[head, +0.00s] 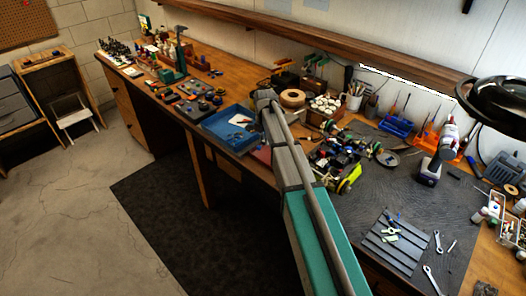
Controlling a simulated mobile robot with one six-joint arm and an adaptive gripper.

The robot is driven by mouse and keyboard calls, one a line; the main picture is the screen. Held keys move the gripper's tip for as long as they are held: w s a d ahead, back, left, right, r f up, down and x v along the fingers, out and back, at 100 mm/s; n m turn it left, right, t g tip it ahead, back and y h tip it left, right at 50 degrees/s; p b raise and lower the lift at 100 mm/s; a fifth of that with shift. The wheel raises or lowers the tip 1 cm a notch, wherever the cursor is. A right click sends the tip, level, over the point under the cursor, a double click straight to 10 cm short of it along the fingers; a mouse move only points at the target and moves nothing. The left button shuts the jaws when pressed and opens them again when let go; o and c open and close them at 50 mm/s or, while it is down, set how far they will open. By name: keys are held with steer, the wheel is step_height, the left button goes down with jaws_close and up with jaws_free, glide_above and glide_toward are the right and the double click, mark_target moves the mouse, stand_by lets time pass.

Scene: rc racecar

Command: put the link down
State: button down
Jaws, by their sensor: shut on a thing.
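I cannot pick out the link in the head view. My arm (285,150) reaches up from the bottom edge across the middle of the picture, over the bench's front edge. My gripper's fingers do not show, so neither their opening nor anything held in them can be seen. The partly built RC car (345,160), with yellow-green parts, stands on the bench just right of my arm. A grey slatted tray (385,252) lies at the front right, with a few small white, green and blue parts on it.
The dark work mat (455,215) has bare room around the slatted tray. Wrenches (432,279) lie right of the tray. A blue bin (214,124) stands left of my arm.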

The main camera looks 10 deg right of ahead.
mark_target(264, 152)
steer(key=shift+w+f, duration=0.4)
steer(key=shift+f, duration=0.1)
steer(key=shift+w+f+b, duration=0.5)
steer(key=shift+f+b, duration=0.25)
steer(key=shift+b, duration=0.25)
steer(key=shift+s+f+b, duration=0.1)
steer(key=shift+f+b, duration=1.15)
steer(key=shift+f, duration=0.2)
steer(key=c, duration=0.9)
jaws_free()
steer(key=shift+r, duration=0.1)
steer(key=shift+r, duration=0.1)
step_height(264, 152, up, 12)
steer(key=p, duration=1.2)
